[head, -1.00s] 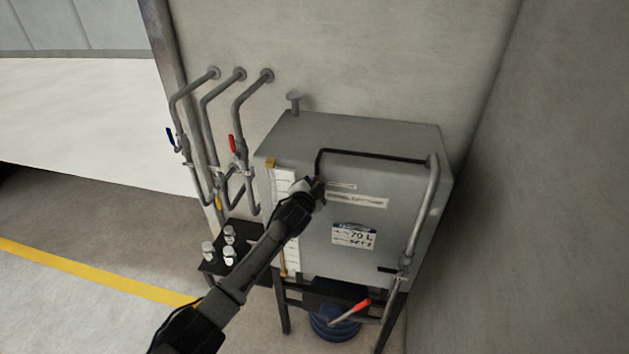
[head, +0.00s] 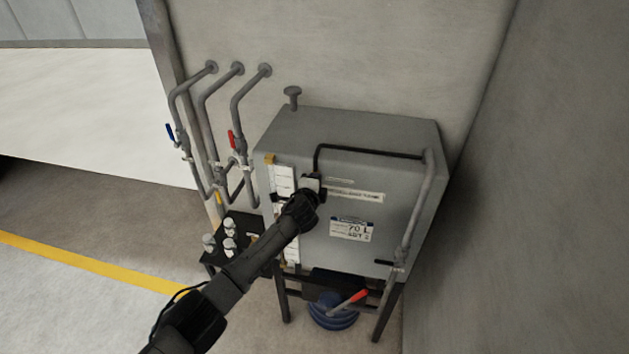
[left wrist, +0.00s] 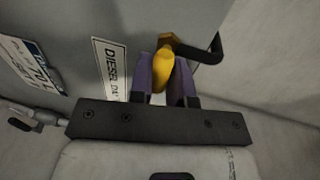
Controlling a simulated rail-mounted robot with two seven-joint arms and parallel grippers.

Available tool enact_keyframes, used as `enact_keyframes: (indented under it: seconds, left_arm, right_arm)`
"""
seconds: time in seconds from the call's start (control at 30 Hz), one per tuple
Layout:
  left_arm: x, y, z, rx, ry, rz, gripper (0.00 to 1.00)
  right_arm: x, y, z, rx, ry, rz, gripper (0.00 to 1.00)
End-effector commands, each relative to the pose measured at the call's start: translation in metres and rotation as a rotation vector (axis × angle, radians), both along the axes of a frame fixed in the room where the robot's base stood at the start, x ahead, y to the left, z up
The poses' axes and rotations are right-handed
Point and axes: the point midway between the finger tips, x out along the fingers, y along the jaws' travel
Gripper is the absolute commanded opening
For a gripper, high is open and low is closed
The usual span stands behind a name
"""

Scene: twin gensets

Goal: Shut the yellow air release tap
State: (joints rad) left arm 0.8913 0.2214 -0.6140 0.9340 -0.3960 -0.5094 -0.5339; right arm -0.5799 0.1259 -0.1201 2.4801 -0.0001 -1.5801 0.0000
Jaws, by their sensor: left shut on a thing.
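The yellow air release tap (left wrist: 163,68) shows in the left wrist view, beside a black pipe on the grey diesel tank (head: 400,160). My left gripper (left wrist: 166,84) is shut on the tap, with its two purple fingers on either side of the yellow handle. In the head view my left gripper (head: 312,186) is against the upper front of the tank, at the lower end of the black pipe (head: 365,152), and hides the tap. My right gripper is in neither view.
Grey pipes with a red-handled valve (head: 232,140) and a blue-handled valve (head: 170,132) run down the wall at left. A red-handled lever (head: 358,297) is below the tank, near a blue container (head: 334,319). A wall stands close at right.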

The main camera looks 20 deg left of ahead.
Motion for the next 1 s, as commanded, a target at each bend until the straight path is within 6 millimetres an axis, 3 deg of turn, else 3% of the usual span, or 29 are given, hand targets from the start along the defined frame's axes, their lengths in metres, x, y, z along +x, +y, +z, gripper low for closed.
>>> enact_keyframes:
  seconds: [0.6,0.63,0.7,0.83,1.0]
  left_arm:
    - [-0.0013,0.0007,-0.007,0.032,0.014,0.002,0.0]
    - [-0.0012,0.0009,-0.0071,0.032,0.014,0.002,0.21]
    - [-0.0011,0.0009,-0.0067,0.032,0.013,0.002,0.28]
    - [-0.0008,0.0008,-0.0052,0.032,0.011,0.003,0.39]
    - [-0.0005,0.0007,-0.0033,0.031,0.008,0.002,0.39]
  right_arm:
    - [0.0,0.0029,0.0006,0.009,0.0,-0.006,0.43]
    - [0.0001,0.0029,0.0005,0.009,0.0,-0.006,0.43]
    - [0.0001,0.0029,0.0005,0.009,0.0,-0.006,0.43]
    - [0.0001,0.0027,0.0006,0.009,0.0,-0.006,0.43]
    - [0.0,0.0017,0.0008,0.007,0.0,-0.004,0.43]
